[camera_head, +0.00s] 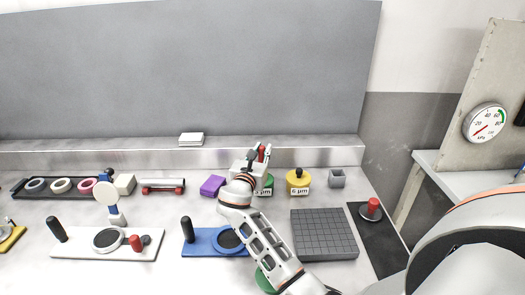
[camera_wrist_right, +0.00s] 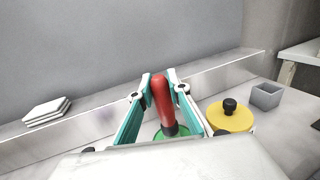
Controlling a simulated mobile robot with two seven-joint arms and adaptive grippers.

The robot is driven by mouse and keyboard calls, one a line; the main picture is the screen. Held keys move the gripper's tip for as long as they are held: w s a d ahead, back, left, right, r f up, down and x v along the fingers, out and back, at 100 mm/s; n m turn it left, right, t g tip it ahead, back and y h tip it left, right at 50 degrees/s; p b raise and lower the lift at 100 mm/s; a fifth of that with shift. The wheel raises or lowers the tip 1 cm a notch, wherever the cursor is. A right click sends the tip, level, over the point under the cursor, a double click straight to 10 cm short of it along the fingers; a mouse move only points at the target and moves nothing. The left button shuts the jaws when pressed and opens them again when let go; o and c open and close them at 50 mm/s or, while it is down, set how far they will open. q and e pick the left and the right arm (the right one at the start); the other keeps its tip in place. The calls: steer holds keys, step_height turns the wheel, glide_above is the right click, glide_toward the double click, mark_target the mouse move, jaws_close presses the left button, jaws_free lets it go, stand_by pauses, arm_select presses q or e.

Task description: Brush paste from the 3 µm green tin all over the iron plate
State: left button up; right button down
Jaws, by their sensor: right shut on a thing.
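The green tin (camera_head: 267,188) stands towards the back of the bench, mostly behind my right gripper; "3 µm" is partly readable on its label. The iron plate (camera_head: 323,233), grey and scored with a grid, lies bare to the right of my right forearm. My right gripper (camera_head: 264,154) is shut on a red-handled brush, held roughly upright over the tin. In the right wrist view the brush (camera_wrist_right: 162,102) stands between the fingers, with the green tin (camera_wrist_right: 182,132) below. Whether the brush's tip is inside the tin is hidden. My left gripper is not in view.
A yellow 6 µm tin (camera_head: 298,181) and a small grey open box (camera_head: 337,178) stand right of the green tin. A blue board (camera_head: 201,243) is beside my forearm. A red-handled tool (camera_head: 371,208) sits on a dark mat (camera_head: 388,252).

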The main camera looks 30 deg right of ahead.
steer(key=shift+r+p, duration=2.25)
steer(key=shift+r, duration=0.05)
steer(key=shift+r+p, duration=0.3)
steer(key=shift+r, duration=0.25)
steer(key=shift+r+p, duration=0.45)
steer(key=shift+p, duration=0.25)
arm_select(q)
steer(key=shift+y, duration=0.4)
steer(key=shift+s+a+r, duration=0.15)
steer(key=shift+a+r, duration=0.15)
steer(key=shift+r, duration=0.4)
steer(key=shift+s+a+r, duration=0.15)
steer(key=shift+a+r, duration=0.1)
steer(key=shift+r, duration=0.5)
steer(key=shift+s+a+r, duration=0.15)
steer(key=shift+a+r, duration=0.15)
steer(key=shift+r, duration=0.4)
arm_select(e)
steer(key=shift+f, duration=0.1)
